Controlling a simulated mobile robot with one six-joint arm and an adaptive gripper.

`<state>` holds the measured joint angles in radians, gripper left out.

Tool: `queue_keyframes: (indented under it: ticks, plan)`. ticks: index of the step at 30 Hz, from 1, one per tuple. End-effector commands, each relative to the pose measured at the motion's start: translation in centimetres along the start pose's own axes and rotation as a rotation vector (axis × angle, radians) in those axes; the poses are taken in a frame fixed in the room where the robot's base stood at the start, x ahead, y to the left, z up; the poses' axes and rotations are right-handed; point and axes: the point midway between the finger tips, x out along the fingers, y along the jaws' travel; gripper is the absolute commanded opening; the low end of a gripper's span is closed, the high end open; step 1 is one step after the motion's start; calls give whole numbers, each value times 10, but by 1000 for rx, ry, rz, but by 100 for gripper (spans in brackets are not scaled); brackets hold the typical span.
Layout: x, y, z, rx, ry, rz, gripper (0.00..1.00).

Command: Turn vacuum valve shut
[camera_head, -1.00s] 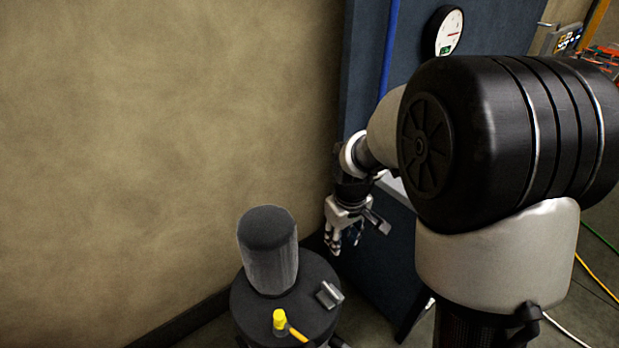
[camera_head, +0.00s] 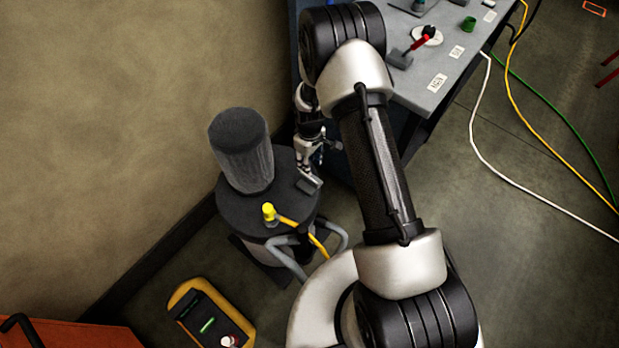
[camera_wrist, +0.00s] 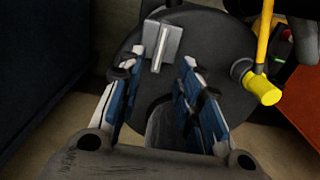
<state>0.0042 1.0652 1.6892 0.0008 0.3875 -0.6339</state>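A dark round pump drum (camera_head: 285,205) stands on the floor by the wall; its top also shows in the wrist view (camera_wrist: 228,60). On it are a grey metal lever piece (camera_head: 309,184) and a yellow-capped fitting (camera_head: 268,212) with a yellow hose. My gripper (camera_head: 312,160) is above the drum's far right edge. In the wrist view its blue-padded fingers (camera_wrist: 174,58) are apart with nothing held, and the grey piece (camera_wrist: 165,45) lies ahead of the tips. I cannot tell whether they touch it. No label shows which part is the vacuum valve.
A tall dark filter cylinder (camera_head: 243,155) rises from the drum close left of my gripper. A grey bench (camera_head: 440,85) with a red-handled fitting (camera_head: 426,36) stands behind right. A yellow-edged device (camera_head: 210,315) lies on the floor. Hoses cross the open floor at right.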

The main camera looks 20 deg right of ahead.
Motion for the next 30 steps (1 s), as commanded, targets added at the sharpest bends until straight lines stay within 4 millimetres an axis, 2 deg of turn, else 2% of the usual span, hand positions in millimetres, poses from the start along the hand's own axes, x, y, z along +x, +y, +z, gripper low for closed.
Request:
queue_keyframes:
  ticks: [1,6,12,18,27,30]
  plan:
    - [15,-1,1,0,-2,-2,32]
    - [52,-1,1,0,-1,-1,32]
    - [86,-1,1,0,-1,-1,32]
    - [101,0,0,0,1,0,32]
    - [103,0,0,0,1,0,32]
    - [103,0,0,0,1,0,27]
